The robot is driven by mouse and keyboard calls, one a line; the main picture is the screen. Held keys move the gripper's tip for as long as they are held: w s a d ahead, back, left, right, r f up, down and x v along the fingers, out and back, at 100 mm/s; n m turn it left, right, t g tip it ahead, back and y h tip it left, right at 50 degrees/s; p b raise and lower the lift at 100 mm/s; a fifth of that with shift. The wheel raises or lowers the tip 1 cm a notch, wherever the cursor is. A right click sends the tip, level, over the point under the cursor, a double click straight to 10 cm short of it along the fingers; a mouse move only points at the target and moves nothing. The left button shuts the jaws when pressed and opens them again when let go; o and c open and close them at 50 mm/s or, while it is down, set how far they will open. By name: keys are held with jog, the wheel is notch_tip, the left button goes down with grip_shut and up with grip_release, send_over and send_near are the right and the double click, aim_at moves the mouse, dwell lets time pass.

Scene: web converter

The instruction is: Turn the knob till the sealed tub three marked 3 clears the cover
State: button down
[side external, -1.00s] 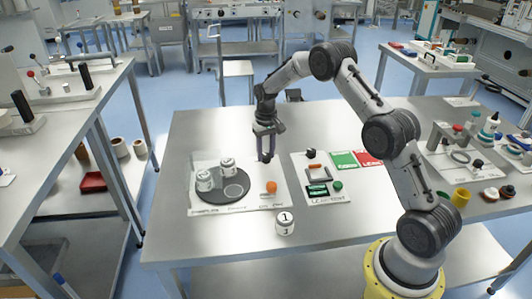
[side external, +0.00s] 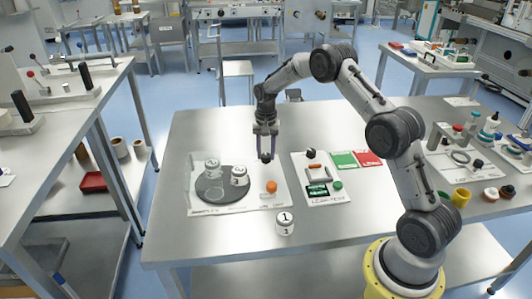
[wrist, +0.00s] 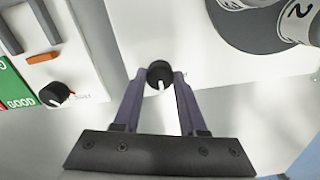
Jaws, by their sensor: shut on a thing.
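My gripper (side external: 267,145) is shut on the black knob (wrist: 159,72), with a finger on each side of it; the knob's white pointer line faces down in the wrist view. A dark round turntable (side external: 221,194) lies left of the gripper in the side view. A tub marked 2 (wrist: 299,14) shows partly at the wrist view's top right. I cannot read a 3 on either tub. The see-through cover is too faint to place exactly.
A loose white tub marked 1 (side external: 285,222) stands on the table in front. An orange round button (side external: 271,187) is by the turntable. The table's left front is clear.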

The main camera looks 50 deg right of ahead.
aim_at(266, 155)
jog(key=shift+d+r, duration=0.1)
jog(key=shift+c, duration=2.3)
grip_release()
notch_tip(266, 155, up, 14)
